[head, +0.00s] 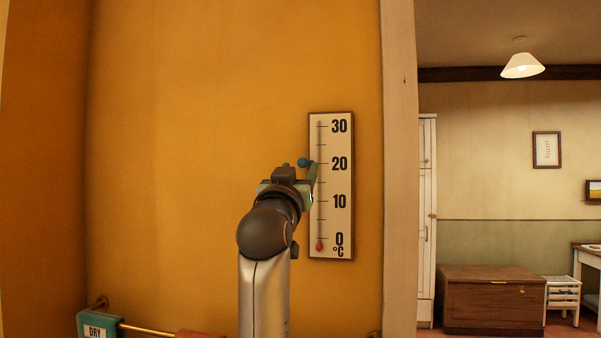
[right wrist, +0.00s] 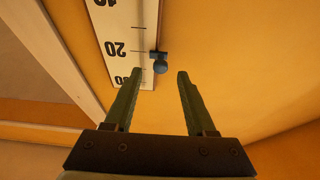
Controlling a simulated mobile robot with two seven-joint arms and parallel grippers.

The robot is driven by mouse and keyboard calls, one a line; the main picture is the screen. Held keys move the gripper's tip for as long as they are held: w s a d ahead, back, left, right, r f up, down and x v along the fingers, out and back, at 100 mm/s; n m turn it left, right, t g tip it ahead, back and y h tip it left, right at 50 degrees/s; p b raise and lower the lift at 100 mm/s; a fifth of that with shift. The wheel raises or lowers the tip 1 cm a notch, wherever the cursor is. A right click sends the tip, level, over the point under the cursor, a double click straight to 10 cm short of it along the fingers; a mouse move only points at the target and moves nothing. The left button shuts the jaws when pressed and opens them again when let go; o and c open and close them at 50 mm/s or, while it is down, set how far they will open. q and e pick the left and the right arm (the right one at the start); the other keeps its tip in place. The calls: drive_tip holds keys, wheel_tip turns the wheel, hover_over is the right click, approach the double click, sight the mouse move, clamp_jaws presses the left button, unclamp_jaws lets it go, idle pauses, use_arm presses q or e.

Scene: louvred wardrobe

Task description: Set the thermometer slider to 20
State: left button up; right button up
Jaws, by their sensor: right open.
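The thermometer (head: 342,182) is a tall cream board on the orange wall, marked 0 to 30 °C. In the right wrist view the knob (right wrist: 160,66) sits beside the 20 line, just beyond and between my fingertips. My right gripper (head: 300,168) is open, with green fingers; in the right wrist view its fingers (right wrist: 159,74) are apart with nothing between them. The gripper hides part of the board's left edge. My left gripper is not in view.
A brass rail (head: 148,329) with a green "DRY" tag (head: 96,331) is at the lower left. A pale upright post (head: 399,150) stands right of the thermometer. A wooden chest (head: 490,300) is farther back.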

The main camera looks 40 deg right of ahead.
drive_tip(key=b+v, duration=0.3)
drive_tip(key=v, duration=0.7)
